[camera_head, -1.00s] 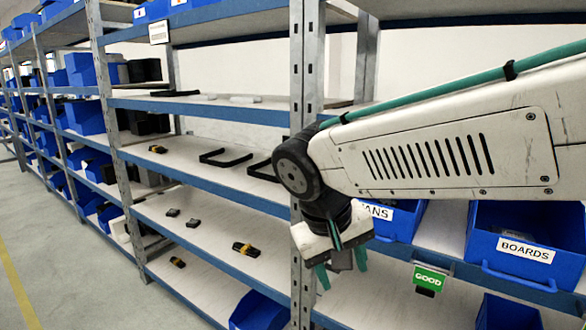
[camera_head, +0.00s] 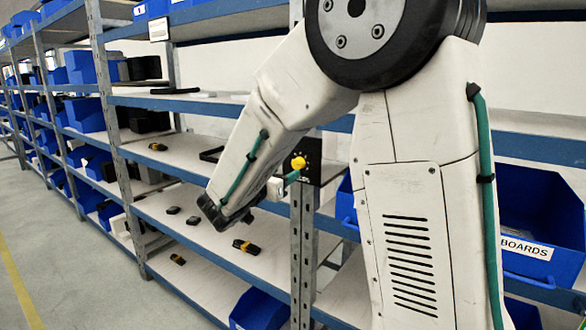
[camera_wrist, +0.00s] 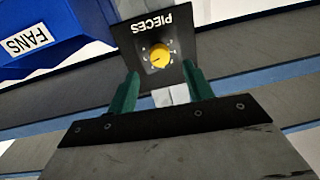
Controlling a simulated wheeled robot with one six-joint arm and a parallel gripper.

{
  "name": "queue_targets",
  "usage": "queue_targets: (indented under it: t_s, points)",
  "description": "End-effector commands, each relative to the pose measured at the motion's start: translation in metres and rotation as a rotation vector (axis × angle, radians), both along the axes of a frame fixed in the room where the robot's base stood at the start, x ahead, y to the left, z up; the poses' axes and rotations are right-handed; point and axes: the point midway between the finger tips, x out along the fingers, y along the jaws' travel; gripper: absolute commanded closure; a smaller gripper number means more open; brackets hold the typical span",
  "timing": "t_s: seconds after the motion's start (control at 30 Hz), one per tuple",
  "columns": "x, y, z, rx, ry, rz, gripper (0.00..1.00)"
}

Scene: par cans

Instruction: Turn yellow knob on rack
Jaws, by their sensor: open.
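The yellow knob (camera_head: 298,162) sits on a small dark panel (camera_head: 312,168) on the rack post, just right of my gripper in the head view. In the wrist view the knob (camera_wrist: 160,57) shows on the black panel (camera_wrist: 180,30) with a dial scale around it and the upside-down word PIECES. My gripper (camera_wrist: 160,80) is open; its two green fingers point toward the panel, one on each side below the knob. No contact with the knob can be made out. In the head view one green fingertip (camera_head: 292,177) shows near the knob, and my arm hides part of the rack.
A blue FANS bin (camera_wrist: 50,35) is beside the panel in the wrist view. A blue BOARDS bin (camera_head: 540,215) stands on the right shelf. The metal rack post (camera_head: 303,245) runs below the panel. Small tools (camera_head: 246,246) lie on the left shelves.

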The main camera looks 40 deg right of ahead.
Motion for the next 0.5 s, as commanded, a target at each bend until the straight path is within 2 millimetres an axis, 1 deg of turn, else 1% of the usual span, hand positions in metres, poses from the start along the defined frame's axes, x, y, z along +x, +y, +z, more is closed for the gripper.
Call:
queue_targets:
  t_s: [0.03, 0.2, 0.33, 0.5]
  points:
    - [0.002, -0.009, 0.0, 0.0, 0.0, -0.005, 0.49]
    - [0.013, -0.034, 0.0, 0.001, 0.001, -0.005, 0.49]
    - [0.019, -0.047, 0.0, 0.001, 0.001, -0.004, 0.49]
    - [0.021, -0.053, 0.0, 0.001, 0.001, -0.003, 0.49]
